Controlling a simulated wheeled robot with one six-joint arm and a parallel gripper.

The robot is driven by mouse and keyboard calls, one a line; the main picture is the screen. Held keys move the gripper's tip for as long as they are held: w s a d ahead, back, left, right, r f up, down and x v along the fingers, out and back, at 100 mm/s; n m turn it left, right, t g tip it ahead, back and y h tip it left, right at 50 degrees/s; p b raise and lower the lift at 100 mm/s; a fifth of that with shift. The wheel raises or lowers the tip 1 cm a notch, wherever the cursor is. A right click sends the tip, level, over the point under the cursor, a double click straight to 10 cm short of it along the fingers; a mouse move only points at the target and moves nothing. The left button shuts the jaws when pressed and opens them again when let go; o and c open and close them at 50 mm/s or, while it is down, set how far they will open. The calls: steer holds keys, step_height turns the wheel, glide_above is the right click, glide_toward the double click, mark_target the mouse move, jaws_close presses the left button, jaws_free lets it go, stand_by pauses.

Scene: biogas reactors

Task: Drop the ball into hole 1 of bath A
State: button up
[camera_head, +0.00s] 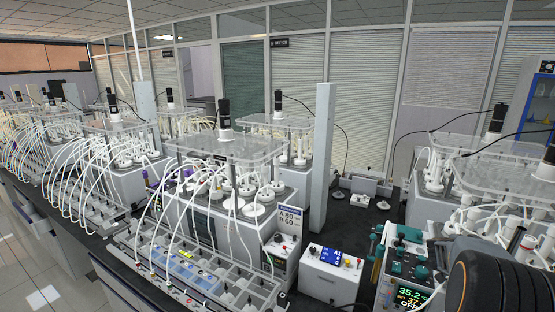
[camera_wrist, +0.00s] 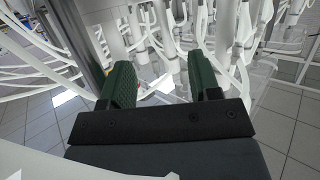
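I cannot make out a ball in either view. My gripper (camera_wrist: 163,78) shows in the wrist view with two green ribbed fingers wide apart. Only white tubing and pale background show between them, with no ball visible. In the head view, a bath (camera_head: 200,212) with white-capped bottles, a clear raised cover and a black motor on top stands in the middle. A sign (camera_head: 290,217) reading "A 80" and "B 60" is at its right end. I cannot read a bath letter or hole number on the bath itself. My gripper is outside the head view.
A long rack (camera_head: 195,268) with white tubes lies before the middle bath. A white box with a blue display (camera_head: 331,272) and a controller reading 35.2 (camera_head: 410,293) stand right of it. A grey post (camera_head: 322,158) rises behind. More baths stand left and right; tubes crowd the wrist view.

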steer(key=shift+o, duration=0.2)
steer(key=b+v, duration=0.1)
steer(key=v, duration=1.2)
steer(key=shift+a, duration=0.4)
steer(key=shift+s, duration=0.1)
